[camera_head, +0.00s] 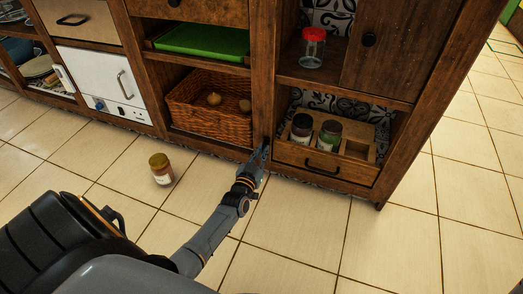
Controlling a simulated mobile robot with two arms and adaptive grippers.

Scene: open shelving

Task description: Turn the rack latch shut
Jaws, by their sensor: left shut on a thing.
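The wooden rack (319,167) sits in the low right compartment of the shelving, with a dark handle (321,171) on its front. It holds a dark-lidded jar (301,128) and a green-lidded jar (328,138). My left gripper (264,147) is at the upright post just left of the rack, low down. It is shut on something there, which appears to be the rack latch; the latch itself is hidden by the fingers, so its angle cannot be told. My right gripper is not in view.
A jar (161,169) stands on the tiled floor, left of my arm. A wicker basket (205,115) is left of the post, under a green tray (203,41). A red-lidded jar (312,48) stands on the shelf above the rack. The floor to the right is clear.

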